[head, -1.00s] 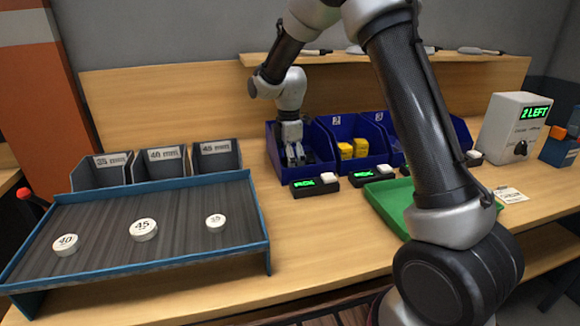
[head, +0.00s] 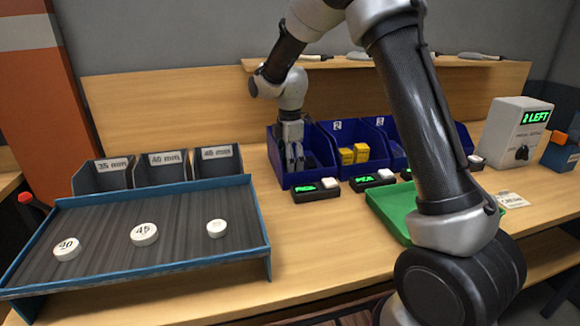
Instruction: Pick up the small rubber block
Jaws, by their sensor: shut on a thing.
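My gripper (head: 295,163) points down into the leftmost blue bin (head: 273,156) at the back of the bench. Its fingers are close together, shut on a small rubber block that they and the bin front mostly hide. Dark small pieces (head: 311,161) show beside the fingers in the same bin, too small to make out clearly.
A green tray (head: 384,211) lies partly behind my arm. A counter box (head: 517,132) stands at right. A tilted slatted tray (head: 180,255) with white discs is at left.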

